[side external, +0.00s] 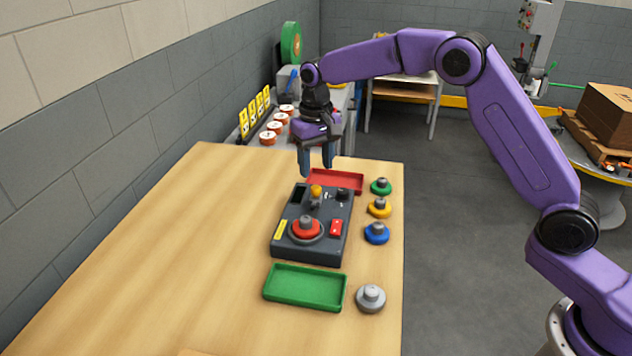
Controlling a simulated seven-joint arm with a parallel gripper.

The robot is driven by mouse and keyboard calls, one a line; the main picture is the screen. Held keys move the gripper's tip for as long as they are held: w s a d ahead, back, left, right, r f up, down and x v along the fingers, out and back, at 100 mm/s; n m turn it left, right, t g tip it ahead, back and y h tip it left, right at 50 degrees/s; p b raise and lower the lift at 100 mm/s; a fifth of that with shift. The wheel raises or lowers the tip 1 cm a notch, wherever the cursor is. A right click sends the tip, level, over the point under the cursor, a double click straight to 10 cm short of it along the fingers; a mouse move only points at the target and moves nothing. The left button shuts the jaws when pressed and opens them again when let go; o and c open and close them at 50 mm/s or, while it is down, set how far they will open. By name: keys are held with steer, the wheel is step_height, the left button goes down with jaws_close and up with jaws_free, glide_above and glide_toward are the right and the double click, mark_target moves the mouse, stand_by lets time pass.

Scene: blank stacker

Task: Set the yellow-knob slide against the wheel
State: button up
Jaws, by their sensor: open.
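The dark grey machine box (284,252) sits on the wooden table. The yellow-knob slide (316,191) stands on its top toward the far side. A red wheel (306,229) with a grey hub sits on the near part of the box, in a round seat. The slide's knob appears apart from the wheel, with a grey piece between them; whether that piece belongs to the slide I cannot tell. My gripper (317,172) is open and empty, pointing down above the far end of the box, over or just behind the yellow knob.
A red tray (350,182) lies behind the box and a green tray (304,287) in front. The table's left side (180,250) is clear.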

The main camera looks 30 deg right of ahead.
mark_target(316, 187)
step_height(316, 187, down, 6)
steer(key=shift+r, duration=0.15)
stand_by(0.3)
jaws_close()
